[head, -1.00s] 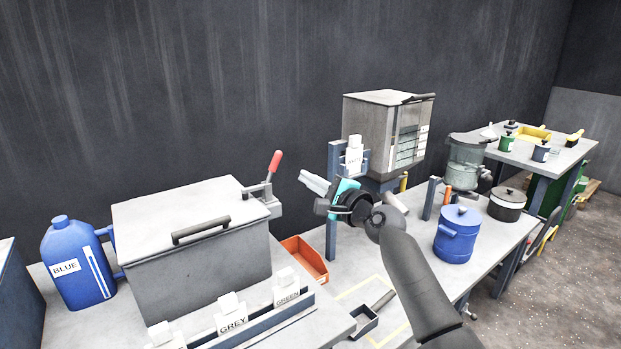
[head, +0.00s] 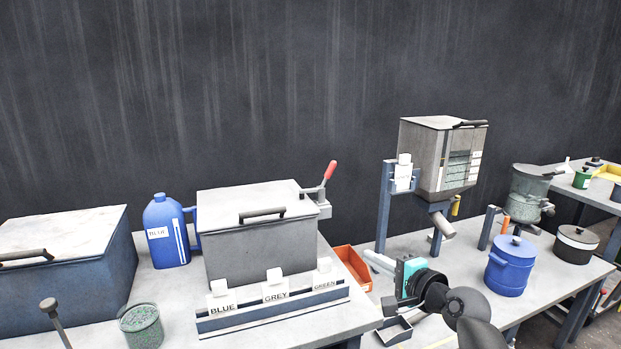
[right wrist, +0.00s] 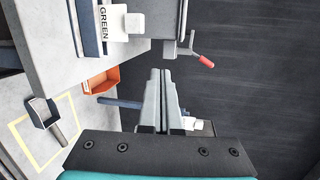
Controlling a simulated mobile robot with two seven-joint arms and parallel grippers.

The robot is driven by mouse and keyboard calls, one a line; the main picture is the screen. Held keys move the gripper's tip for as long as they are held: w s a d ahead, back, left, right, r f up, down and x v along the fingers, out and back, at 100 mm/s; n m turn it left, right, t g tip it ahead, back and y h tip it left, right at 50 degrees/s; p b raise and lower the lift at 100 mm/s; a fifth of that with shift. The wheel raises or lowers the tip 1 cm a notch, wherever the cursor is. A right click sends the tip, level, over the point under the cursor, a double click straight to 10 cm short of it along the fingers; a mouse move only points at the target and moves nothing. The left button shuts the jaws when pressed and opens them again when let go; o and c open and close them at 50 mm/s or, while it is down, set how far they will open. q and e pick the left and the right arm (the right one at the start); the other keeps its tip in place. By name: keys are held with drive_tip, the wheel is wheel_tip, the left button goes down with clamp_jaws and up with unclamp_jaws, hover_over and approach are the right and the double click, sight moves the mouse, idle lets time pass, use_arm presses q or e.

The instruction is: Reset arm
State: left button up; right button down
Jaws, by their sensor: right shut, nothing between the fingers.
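My right gripper (head: 376,262), with a teal body and pale fingers, is in the lower right of the head view. Its fingers point left, near the orange bin (head: 351,267) and the blue post (head: 383,210). In the right wrist view the two fingers (right wrist: 163,78) lie side by side, closed with nothing between them. My left gripper is not in view.
A grey lidded box (head: 250,245) with a red-handled lever (head: 330,171) stands left of the gripper, behind a labelled bottle rack (head: 280,303). A blue pot (head: 510,268) is to the right. A square-ended scoop (right wrist: 42,112) lies on the table.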

drive_tip(key=s+a+f+n+g+h, duration=0.2)
drive_tip(key=s+f+n+g, duration=0.55)
drive_tip(key=s+f, duration=0.95)
drive_tip(key=s+d+n+g+h, duration=0.2)
drive_tip(key=s+d+n+h, duration=0.15)
drive_tip(key=s, duration=0.75)
drive_tip(key=s+d+n+g+h, duration=0.15)
drive_tip(key=s+n, duration=0.25)
drive_tip(key=s, duration=0.8)
wheel_tip(320, 180, down, 22)
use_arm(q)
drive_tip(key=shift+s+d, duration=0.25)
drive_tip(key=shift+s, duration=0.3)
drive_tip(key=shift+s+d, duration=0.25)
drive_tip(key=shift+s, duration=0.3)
use_arm(e)
drive_tip(key=s+d+f, duration=0.2)
drive_tip(key=s+f, duration=0.5)
drive_tip(key=s+d+f+n+g, duration=0.1)
drive_tip(key=s+d+f, duration=0.1)
drive_tip(key=s+f, duration=0.5)
drive_tip(key=shift+d+f+h, duration=0.3)
drive_tip(key=shift+d, duration=0.05)
